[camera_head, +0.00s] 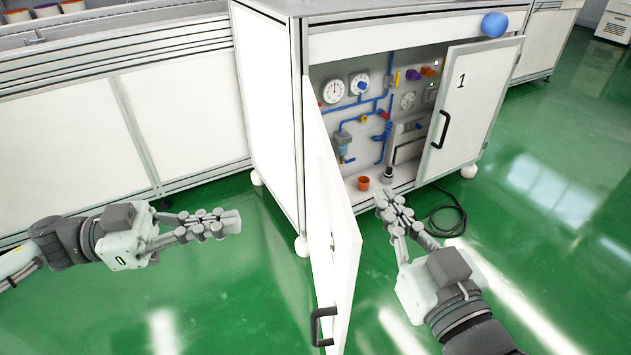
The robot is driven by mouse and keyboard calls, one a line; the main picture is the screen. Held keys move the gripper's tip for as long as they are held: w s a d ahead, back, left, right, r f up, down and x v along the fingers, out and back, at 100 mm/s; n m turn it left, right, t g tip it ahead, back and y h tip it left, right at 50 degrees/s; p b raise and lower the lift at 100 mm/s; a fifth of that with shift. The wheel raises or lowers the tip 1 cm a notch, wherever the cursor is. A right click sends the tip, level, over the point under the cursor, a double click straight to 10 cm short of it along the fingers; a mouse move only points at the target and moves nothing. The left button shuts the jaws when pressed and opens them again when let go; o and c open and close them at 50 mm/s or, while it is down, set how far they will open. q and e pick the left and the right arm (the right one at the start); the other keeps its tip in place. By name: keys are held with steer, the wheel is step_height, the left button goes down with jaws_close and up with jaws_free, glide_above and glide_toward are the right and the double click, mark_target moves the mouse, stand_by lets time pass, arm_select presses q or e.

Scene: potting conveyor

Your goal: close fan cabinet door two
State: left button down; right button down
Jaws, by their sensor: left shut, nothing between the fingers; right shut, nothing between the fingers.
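The white cabinet (268,110) stands ahead with its front open. One door (335,225) is swung out wide toward me on the left side, with a black handle (322,327) near its lower free edge. Its number is not visible. The other door (470,105) on the right carries a black "1" and a black handle (441,130), and stands partly open. My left gripper (236,221) is shut and empty, left of the wide-open door and apart from it. My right gripper (383,199) is shut and empty, right of that door, in front of the cabinet opening.
Inside the cabinet are gauges (334,91), blue pipes (384,130) and a small orange cup (363,183). A blue ball-like knob (494,24) is at the top right. A black cable (447,222) lies on the green floor. A white conveyor side (190,115) runs along the left.

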arm_select(q)
glide_toward(338, 212)
steer(key=d, duration=0.4)
steer(key=w+d, duration=0.1)
steer(key=d, duration=0.1)
steer(key=shift+d+r, duration=0.15)
steer(key=shift+d, duration=0.2)
